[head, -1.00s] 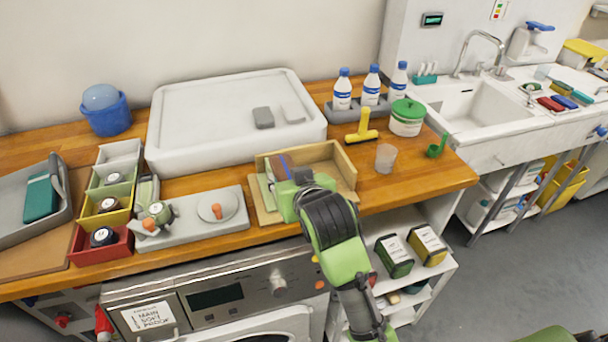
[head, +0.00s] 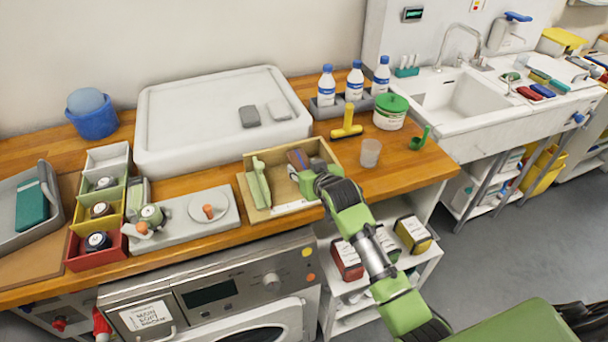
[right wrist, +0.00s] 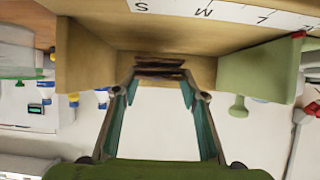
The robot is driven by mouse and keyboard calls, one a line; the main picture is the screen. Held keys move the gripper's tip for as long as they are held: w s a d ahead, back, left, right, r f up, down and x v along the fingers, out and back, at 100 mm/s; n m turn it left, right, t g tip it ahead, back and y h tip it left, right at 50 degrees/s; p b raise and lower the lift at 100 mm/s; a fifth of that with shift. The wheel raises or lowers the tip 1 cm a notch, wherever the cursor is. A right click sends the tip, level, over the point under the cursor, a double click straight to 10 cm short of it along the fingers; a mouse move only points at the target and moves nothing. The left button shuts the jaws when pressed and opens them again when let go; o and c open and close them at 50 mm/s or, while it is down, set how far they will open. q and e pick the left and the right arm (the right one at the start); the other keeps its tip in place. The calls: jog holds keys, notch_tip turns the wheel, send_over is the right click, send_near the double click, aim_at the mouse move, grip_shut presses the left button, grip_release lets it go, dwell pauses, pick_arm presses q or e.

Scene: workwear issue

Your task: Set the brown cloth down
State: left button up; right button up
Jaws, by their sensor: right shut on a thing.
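The brown cloth (head: 296,158) is folded in dark layers and sits inside or just over the open wooden tray (head: 290,209). My right gripper (head: 306,178) comes in from the front right and is shut on it. In the right wrist view the folded brown cloth (right wrist: 160,66) is between the two fingertips (right wrist: 158,78), with the tray's wooden walls around it. I cannot tell whether the cloth touches the tray floor. The tray's front strip (right wrist: 215,10) carries size letters.
A pale green divider-like piece with a knob (head: 260,184) stands in the tray's left part. A clear cup (head: 370,153) and yellow tool (head: 347,124) stand to its right. A grey board with a round plate (head: 210,208) lies left. The washing machine (head: 215,300) is below.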

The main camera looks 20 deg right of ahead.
notch_tip(320, 180, down, 2)
jog(key=shift+f+p, duration=0.2)
jog(key=shift+p, duration=0.3)
jog(key=shift+f, duration=0.3)
jog(key=o, duration=1.1)
jog(key=shift+s+r, duration=0.2)
jog(key=shift+s, duration=0.3)
jog(key=b+v, duration=0.1)
jog(key=v, duration=1)
jog(key=shift+r, duration=0.1)
